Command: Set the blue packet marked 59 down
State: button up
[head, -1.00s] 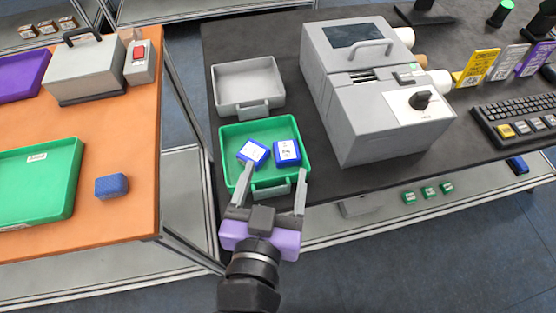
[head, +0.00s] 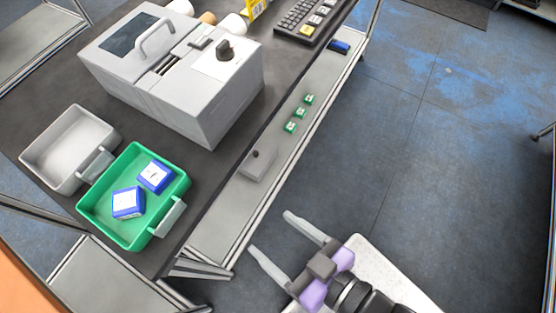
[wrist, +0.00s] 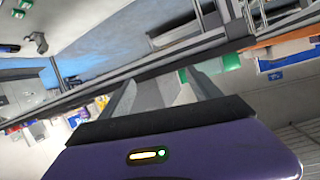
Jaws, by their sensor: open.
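Two blue packets with white labels, one nearer the front (head: 128,203) and one behind it to the right (head: 156,176), lie in the green tray (head: 176,190) on the dark table. The label numbers are too small to read, so I cannot tell which is marked 59. My gripper (head: 278,238) is open and empty. It is over the floor in front of the table, to the right of the tray and apart from it. In the wrist view my gripper (wrist: 160,90) also shows its fingers apart with nothing between them.
A grey tray (head: 42,152) stands beside the green tray. A large grey machine (head: 180,95) and a keyboard (head: 312,15) are behind. A lower shelf (head: 222,222) with several small green items runs under the table edge. Open floor (head: 430,150) lies to the right.

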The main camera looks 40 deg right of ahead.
jog(key=s+d+r, duration=0.1)
jog(key=s+d, duration=0.1)
jog(key=d, duration=0.3)
jog(key=s+d+r+h, duration=0.1)
jog(key=s+d+r, duration=0.1)
jog(key=d, duration=0.3)
jog(key=shift+s+d+r+n+t, duration=0.3)
jog(key=shift+s+t, duration=0.1)
jog(key=shift+s, duration=0.4)
jog(key=shift+a, duration=0.1)
dwell(0.6)
